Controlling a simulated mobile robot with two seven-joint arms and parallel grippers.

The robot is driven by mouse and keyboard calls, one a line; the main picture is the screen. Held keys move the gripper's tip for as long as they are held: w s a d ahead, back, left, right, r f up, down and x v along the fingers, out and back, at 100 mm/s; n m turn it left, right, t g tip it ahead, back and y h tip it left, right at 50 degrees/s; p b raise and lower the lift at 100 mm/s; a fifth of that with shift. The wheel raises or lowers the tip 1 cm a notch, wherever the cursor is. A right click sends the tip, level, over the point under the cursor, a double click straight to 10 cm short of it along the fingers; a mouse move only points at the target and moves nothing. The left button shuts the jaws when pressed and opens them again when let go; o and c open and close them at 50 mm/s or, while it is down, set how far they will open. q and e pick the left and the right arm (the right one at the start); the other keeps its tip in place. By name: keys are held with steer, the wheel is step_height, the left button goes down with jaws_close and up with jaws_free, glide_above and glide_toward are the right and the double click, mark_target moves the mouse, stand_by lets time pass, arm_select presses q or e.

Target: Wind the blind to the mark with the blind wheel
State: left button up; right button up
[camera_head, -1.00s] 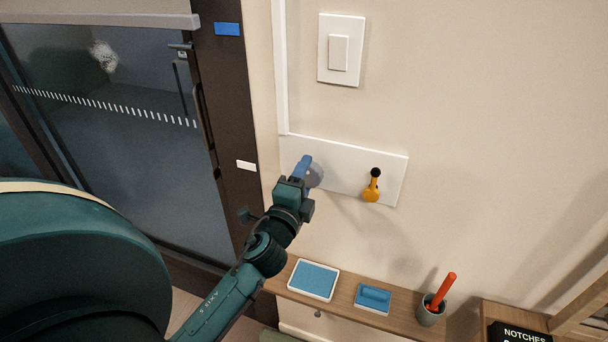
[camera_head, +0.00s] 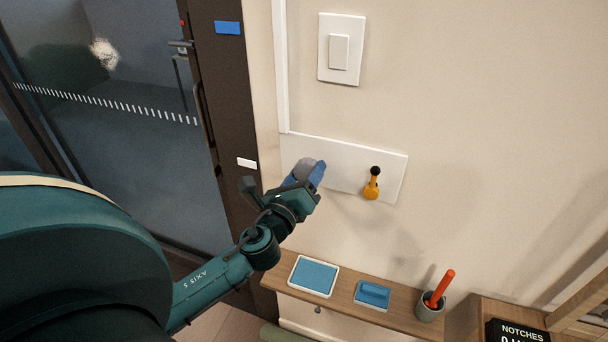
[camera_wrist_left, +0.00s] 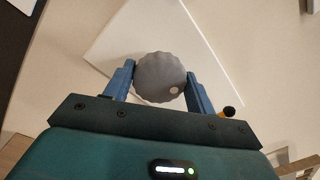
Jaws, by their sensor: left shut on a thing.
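The blind wheel is a grey ridged knob (camera_head: 304,167) on a white wall plate (camera_head: 343,160). In the left wrist view the wheel (camera_wrist_left: 160,78) shows a pale dot at its lower right. My left gripper (camera_head: 307,176) has its blue fingers on both sides of the wheel and is shut on it. In the wrist view the fingers (camera_wrist_left: 160,85) flank the rim. A blue mark (camera_head: 228,28) and a white mark (camera_head: 247,163) sit on the dark door frame. The blind's bottom bar is not in view. My right gripper is not in view.
A yellow crank with a black knob (camera_head: 372,185) is on the same plate, right of the wheel. A light switch (camera_head: 340,50) is above. A shelf (camera_head: 340,297) below holds blue pads and a cup (camera_head: 430,309). A NOTCHES display (camera_head: 519,333) is partly cut off.

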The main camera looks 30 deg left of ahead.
arm_select(q)
steer(key=m, duration=0.4)
steer(key=shift+r, duration=0.25)
steer(key=shift+d+m, duration=0.1)
steer(key=shift+m, duration=1.7)
steer(key=o, duration=1)
steer(key=shift+f, duration=0.1)
